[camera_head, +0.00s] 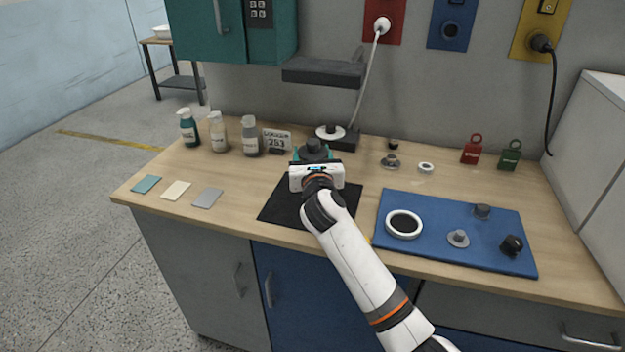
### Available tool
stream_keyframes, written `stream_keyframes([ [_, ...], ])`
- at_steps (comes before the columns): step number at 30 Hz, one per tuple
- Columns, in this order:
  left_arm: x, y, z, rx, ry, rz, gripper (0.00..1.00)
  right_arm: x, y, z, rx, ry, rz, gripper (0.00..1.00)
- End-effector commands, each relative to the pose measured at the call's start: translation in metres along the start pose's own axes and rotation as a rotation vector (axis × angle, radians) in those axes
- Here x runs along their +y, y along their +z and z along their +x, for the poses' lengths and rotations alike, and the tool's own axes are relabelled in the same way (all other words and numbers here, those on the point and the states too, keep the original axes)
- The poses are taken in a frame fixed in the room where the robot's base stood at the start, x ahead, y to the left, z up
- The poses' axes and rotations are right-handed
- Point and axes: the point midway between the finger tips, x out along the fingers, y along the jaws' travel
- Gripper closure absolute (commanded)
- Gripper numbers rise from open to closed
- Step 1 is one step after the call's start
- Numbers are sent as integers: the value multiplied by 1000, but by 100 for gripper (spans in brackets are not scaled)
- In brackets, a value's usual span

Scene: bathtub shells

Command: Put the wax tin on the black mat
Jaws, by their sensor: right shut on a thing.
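The black mat (281,207) lies flat near the front edge of the bench, partly hidden by my right arm. My right gripper (313,156) is over the back edge of the mat and shut on a dark round thing (314,146). The gripper body hides much of this thing, so I cannot tell for sure that it is the wax tin, or whether it touches the bench. My left gripper is not in view.
A blue mat (436,254) with a white ring (404,224) and several dark parts lies right. Several bottles (219,132) and a number sign (277,139) stand back left. Three flat cards (176,190) lie front left. A dark shelf (323,72) juts from the wall.

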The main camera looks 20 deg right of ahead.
Motion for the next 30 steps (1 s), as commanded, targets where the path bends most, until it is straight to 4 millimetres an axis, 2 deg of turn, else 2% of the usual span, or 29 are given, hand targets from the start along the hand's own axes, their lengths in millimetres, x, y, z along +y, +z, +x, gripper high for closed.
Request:
stream_keyframes([
  [9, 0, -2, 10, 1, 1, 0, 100, 0, 45, 0, 2, 0, 2, 84],
  [22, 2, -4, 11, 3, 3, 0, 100, 0, 52, 0, 5, 0, -1, 84],
  [23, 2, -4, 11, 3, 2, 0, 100, 0, 54, 0, 1, 0, -1, 39],
  [26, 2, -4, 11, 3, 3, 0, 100, 0, 53, 0, 1, 0, 0, 23],
  [30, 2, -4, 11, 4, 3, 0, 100, 0, 53, 0, 1, 0, 0, 21],
])
